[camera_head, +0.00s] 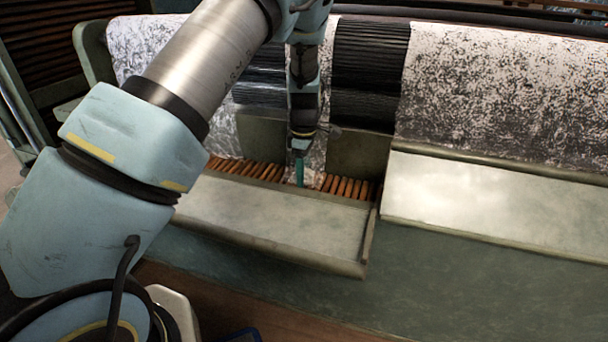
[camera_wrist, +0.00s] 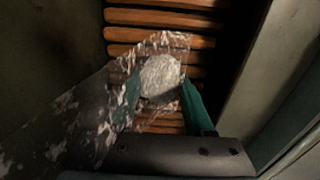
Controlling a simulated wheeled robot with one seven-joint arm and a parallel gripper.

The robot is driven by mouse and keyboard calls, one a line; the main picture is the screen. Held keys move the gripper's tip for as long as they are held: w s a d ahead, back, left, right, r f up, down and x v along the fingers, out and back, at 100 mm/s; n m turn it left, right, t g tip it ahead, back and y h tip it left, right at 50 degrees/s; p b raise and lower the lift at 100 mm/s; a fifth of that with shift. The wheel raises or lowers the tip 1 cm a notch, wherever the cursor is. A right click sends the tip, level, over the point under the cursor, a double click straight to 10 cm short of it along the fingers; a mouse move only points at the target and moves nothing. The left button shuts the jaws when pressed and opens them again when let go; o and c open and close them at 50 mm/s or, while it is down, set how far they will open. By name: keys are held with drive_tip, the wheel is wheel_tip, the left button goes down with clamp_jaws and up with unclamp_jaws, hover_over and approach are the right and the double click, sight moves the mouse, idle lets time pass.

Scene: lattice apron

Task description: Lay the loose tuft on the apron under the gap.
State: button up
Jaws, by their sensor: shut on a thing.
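The pale, oval tuft (camera_wrist: 160,75) shows in the wrist view between my teal fingers, over the slats. My gripper (camera_head: 300,176) is shut on it and points down; it also shows in the wrist view (camera_wrist: 165,98). The apron (camera_head: 346,187) is a row of brown wooden slats behind a metal tray; its slats also fill the top of the wrist view (camera_wrist: 160,18). Thin, speckled white web surrounds the tuft and runs to the lower left. My gripper is at an opening between two olive plates. I cannot tell whether the tuft touches the slats.
The olive plate (camera_head: 358,155) stands right of my gripper, with another to the left. Behind is a large roller with black bands (camera_head: 370,70) and speckled white covering (camera_head: 500,90). A long metal tray (camera_head: 280,217) lies in front, and a pale sloping panel (camera_head: 480,200) is at right.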

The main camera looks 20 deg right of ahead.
drive_tip(key=o, duration=1.3)
